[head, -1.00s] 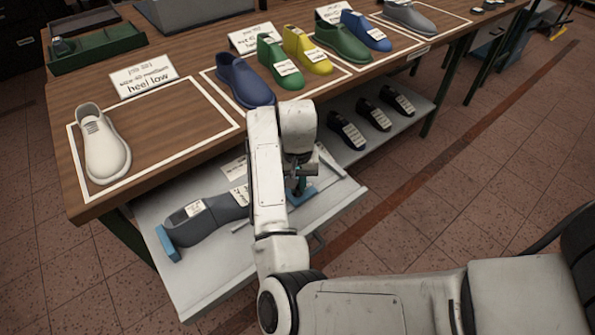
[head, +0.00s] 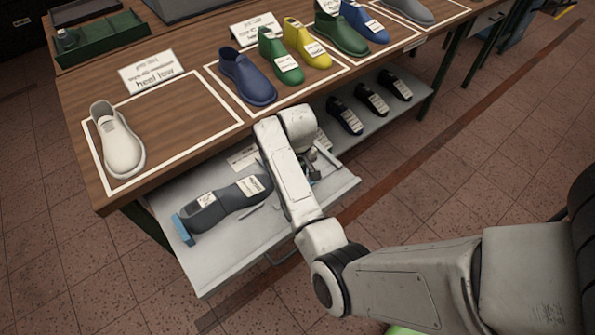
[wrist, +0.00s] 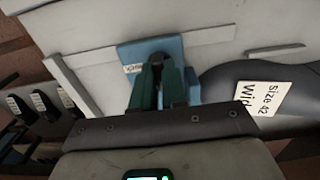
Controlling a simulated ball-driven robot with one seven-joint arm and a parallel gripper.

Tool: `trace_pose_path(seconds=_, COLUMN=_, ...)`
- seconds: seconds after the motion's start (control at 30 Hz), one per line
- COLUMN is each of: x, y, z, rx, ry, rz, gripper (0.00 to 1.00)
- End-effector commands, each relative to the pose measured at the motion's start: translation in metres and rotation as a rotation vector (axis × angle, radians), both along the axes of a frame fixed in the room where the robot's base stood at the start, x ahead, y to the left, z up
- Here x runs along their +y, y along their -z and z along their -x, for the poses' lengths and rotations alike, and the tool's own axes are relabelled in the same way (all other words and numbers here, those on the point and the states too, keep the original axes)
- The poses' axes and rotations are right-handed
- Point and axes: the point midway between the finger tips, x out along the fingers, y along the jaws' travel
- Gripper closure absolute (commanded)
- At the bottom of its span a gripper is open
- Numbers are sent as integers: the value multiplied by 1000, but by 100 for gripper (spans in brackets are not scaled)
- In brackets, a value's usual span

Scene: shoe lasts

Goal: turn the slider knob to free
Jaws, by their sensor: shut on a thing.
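My gripper (wrist: 160,88) is shut, its dark green fingers closed over a blue slider block (wrist: 183,45) in the wrist view. The slider knob is not clearly seen; the fingers hide what they hold. A small white label (wrist: 133,68) with unreadable print sits on the block beside the fingers. A dark grey shoe last (wrist: 225,85) with a "size 42" tag lies beside the block. In the head view the last (head: 228,203) lies in the pulled-out drawer (head: 240,250), with a blue end block (head: 184,229) at its left end. My arm mostly covers the gripper there.
The wooden table (head: 95,180) above the drawer carries a white shoe (head: 118,140) and several coloured lasts, such as a blue one (head: 247,78). Several black shoes (head: 371,99) lie on the shelf right of the drawer. A thin rod (head: 250,210) lies in the drawer.

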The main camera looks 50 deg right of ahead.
Motion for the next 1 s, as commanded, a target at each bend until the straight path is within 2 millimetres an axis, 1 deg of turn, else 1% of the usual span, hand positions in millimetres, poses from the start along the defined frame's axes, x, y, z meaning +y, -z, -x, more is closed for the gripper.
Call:
trace_pose_path(seconds=0.47, x=0, y=0, z=-1, rx=-2, ry=-13, rz=1, gripper=100)
trace_pose_path(seconds=0.5, x=0, y=0, z=-1, rx=-2, ry=-13, rz=1, gripper=84)
trace_pose_path(seconds=0.73, x=0, y=0, z=0, rx=-2, ry=-12, rz=1, gripper=62)
trace_pose_path(seconds=1.0, x=0, y=-1, z=0, rx=-2, ry=-11, rz=1, gripper=62)
